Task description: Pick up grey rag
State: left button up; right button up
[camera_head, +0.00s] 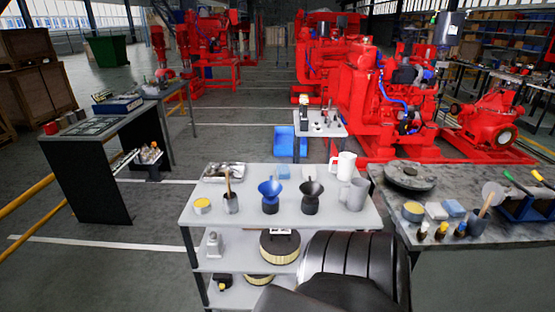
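A small flat light-grey folded piece (437,211), which looks like a rag, lies on the right-hand table, just left of a blue folded piece (453,208). A crumpled silvery-grey item (223,172) lies at the back left of the cart's top shelf; I cannot tell whether it is cloth or a tray. Neither of my grippers shows in the head view, and nothing seen is held.
The grey cart (330,222) carries a blue funnel (270,190), a black funnel (311,190), a white jug (345,165) and a grey jug (356,195). The right table (405,172) holds a round dark plate (409,176), a yellow-topped tin (413,211) and small bottles. Floor is clear left of the cart.

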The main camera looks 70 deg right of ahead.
aim_at(308, 170)
jog(key=u, duration=0.05)
jog(key=i, duration=1.85)
jog(key=z, duration=3.95)
